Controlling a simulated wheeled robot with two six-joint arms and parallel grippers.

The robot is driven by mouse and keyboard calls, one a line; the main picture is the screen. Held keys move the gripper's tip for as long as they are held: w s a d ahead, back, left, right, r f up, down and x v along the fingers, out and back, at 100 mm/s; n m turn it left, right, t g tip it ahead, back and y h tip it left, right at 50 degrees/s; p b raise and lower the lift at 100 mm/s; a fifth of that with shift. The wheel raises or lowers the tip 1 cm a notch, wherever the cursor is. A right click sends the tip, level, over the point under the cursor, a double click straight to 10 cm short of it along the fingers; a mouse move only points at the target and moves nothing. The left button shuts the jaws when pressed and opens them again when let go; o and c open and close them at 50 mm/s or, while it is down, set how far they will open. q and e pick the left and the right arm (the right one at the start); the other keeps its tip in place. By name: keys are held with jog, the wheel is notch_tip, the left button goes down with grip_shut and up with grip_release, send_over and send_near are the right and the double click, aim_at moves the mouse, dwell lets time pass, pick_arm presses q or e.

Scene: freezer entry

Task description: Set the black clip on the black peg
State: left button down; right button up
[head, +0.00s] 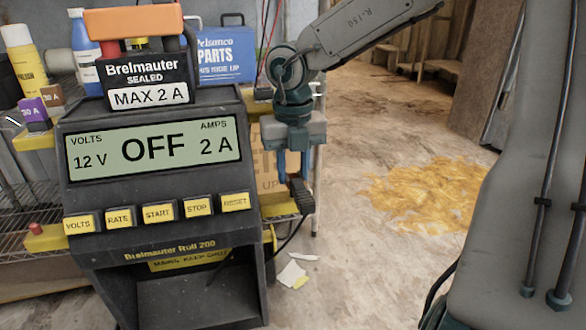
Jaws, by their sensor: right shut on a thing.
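My right gripper (293,174) points down just right of the charger. It is shut on the black clip (303,197), which hangs below its fingers. A dark cable runs down from the clip area behind the charger's lower right edge. The clip is at the right end of a yellow bracket (279,206) on the charger's side; I cannot tell whether they touch. I cannot make out the black peg; it may be hidden by the clip or the gripper. My left gripper is not in view.
The charger (150,206) reads OFF, 12 V, 2 A. A red piece (36,229) sits on a yellow bracket at its left. A battery marked MAX 2 A (148,82) stands on top. Paper scraps (291,273) and a yellow spill (425,195) lie on the floor.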

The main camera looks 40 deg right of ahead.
jog(key=shift+f+b, duration=0.6)
jog(key=shift+b, duration=0.05)
dwell(0.7)
jog(key=o, duration=1.1)
notch_tip(320, 180, up, 11)
jog(key=p, duration=1.1)
jog(key=shift+f, duration=0.1)
